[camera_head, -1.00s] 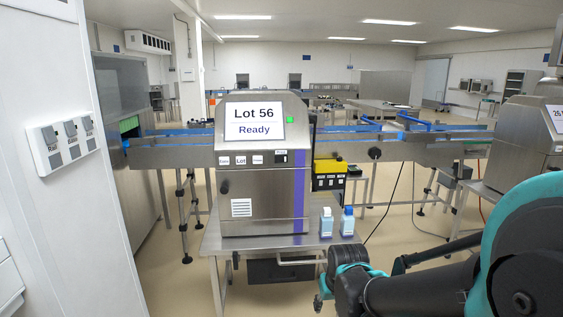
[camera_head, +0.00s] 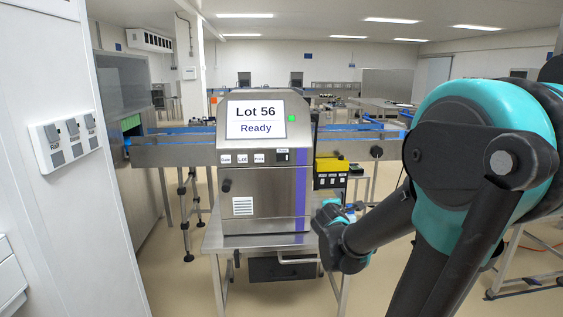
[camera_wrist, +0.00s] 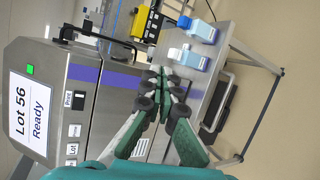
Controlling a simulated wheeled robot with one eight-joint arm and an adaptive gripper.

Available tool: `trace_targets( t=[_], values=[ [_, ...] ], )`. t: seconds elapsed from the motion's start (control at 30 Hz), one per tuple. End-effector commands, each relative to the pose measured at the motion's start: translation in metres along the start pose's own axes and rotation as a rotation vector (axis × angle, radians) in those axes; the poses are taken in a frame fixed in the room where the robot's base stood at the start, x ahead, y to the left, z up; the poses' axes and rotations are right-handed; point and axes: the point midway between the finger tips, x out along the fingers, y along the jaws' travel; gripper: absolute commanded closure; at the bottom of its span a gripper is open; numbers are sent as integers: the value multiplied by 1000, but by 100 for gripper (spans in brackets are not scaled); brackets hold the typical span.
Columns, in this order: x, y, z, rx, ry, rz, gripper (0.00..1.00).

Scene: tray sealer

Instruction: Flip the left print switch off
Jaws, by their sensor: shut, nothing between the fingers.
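The left printer (camera_head: 265,195) is a steel cabinet whose screen (camera_head: 256,119) reads "Lot 56 / Ready". Its print switch (camera_head: 283,157) is a small dark rocker under a "Print" label, at the right end of the button row. In the wrist view, the print switch (camera_wrist: 79,102) shows left of my gripper (camera_wrist: 158,88). My gripper is shut and empty, with green fingers and dark joints, apart from the switch. In the head view, my dark wrist is at the printer's lower right; the fingertips are not clear. The rocker's position is too small to tell.
The printer stands on a steel table (camera_head: 220,243). Two bottles (camera_wrist: 190,44) stand on it close to my gripper in the wrist view. A yellow-topped black unit (camera_head: 330,170) is right of the printer. A wall switch panel (camera_head: 66,140) is at the left.

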Motion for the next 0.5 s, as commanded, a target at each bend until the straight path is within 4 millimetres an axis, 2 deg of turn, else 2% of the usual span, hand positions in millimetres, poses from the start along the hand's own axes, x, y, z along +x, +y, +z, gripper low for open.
trace_targets(
  t=[0.03,0.1,0.2,0.33,0.5],
  values=[
    [8,22,-10,-137,15,69,100],
    [16,53,-27,-355,32,173,100],
    [23,88,-57,-659,49,313,100],
    [26,116,-96,-999,57,465,100],
    [27,130,-133,-1291,60,596,100]
  ],
)
